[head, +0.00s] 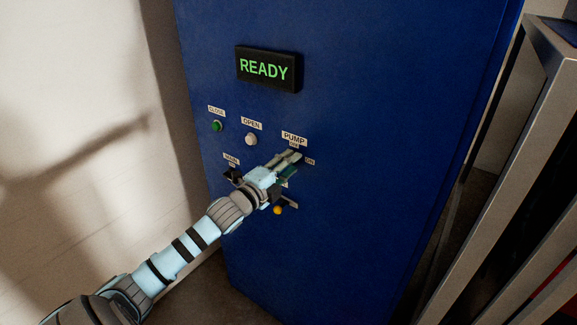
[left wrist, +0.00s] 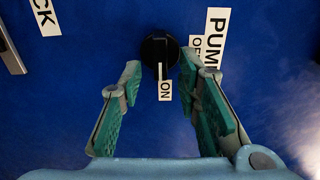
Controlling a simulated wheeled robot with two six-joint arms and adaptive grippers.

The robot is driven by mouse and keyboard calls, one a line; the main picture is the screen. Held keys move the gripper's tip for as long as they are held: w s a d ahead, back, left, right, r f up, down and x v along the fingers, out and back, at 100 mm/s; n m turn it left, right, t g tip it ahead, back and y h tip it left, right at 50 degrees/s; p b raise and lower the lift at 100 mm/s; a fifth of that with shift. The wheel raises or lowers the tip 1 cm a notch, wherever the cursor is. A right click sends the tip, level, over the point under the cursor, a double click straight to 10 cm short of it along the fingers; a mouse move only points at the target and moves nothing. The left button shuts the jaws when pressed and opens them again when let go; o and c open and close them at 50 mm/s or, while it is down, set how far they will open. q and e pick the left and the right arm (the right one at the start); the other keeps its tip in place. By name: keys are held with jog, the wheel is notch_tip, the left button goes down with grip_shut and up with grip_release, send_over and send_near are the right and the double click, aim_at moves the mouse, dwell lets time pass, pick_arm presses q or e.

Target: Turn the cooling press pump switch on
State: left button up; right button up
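The pump switch (left wrist: 158,50) is a round black knob with a white pointer line on the blue press cabinet (head: 345,230). In the left wrist view the line points down toward the ON label (left wrist: 165,91). The OFF label sits to the knob's right, beside the PUMP label (left wrist: 214,38). My left gripper (head: 289,158) is in front of the knob, fingers apart, one on either side of it in the left wrist view. I see no clear contact with the knob. In the head view the gripper hides the knob. My right gripper is not in view.
A lit READY display (head: 264,69), a green CLOSE button (head: 216,126) and a white OPEN button (head: 251,139) are above. A black MAIN switch (head: 233,175) and a yellow-orange knob (head: 277,210) are close to my gripper. A metal frame (head: 530,150) stands at right.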

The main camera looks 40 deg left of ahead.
pick_arm(q)
jog(key=s, duration=0.7)
jog(key=shift+s, duration=0.25)
jog(key=shift+d, duration=0.1)
dwell(0.4)
